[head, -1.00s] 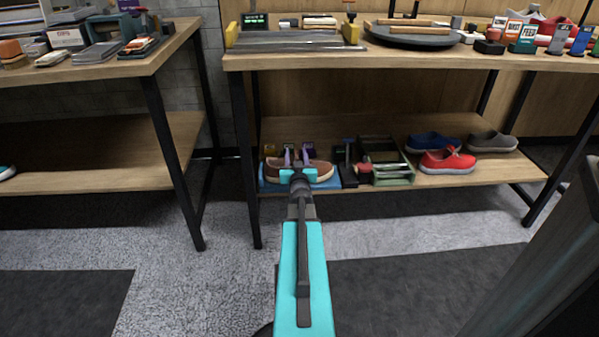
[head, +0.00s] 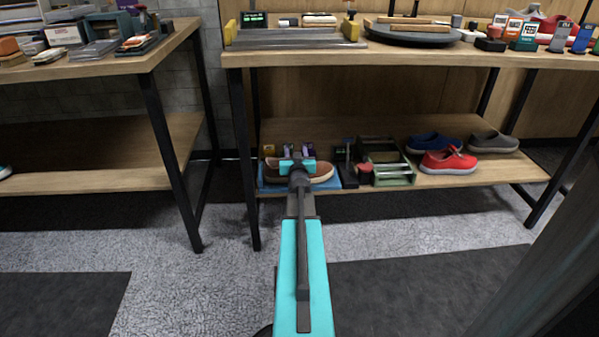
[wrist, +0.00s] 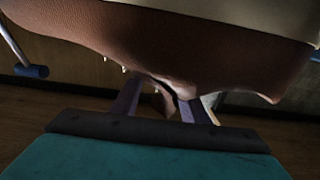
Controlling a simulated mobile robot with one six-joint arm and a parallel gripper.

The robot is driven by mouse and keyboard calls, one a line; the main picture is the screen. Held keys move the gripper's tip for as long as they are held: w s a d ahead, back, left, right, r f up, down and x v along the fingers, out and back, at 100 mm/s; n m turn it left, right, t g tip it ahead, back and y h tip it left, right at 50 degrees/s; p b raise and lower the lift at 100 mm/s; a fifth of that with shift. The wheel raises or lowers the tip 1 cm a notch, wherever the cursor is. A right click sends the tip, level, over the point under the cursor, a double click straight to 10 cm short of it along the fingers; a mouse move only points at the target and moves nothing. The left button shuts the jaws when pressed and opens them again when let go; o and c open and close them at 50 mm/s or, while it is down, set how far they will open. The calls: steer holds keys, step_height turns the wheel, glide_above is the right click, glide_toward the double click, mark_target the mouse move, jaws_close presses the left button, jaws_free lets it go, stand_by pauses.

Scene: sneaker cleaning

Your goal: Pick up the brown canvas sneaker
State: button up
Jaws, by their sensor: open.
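The brown canvas sneaker (head: 318,172) with a pale sole lies on a blue mat (head: 268,186) at the left front of the lower shelf. My gripper (head: 299,150) is open and reaches over the sneaker's middle, and its teal body covers part of it. In the wrist view the sneaker (wrist: 200,40) fills the top, very close, with its beige sole along the upper edge. My gripper's two dark fingers (wrist: 162,103) point at it, spread apart, with a brown flap of it showing between them. The fingertips are partly hidden, so contact is unclear.
A dark tray with green sides (head: 390,170) stands right of the mat. A red shoe (head: 447,162), a blue shoe (head: 430,141) and a grey shoe (head: 490,142) are farther right. The upper tabletop (head: 400,58) overhangs the shelf. Small boxes stand behind the sneaker.

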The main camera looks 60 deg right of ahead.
jaws_close()
steer(key=shift+r, duration=0.15)
stand_by(0.4)
step_height(320, 180, up, 10)
steer(key=p, duration=0.5)
stand_by(0.6)
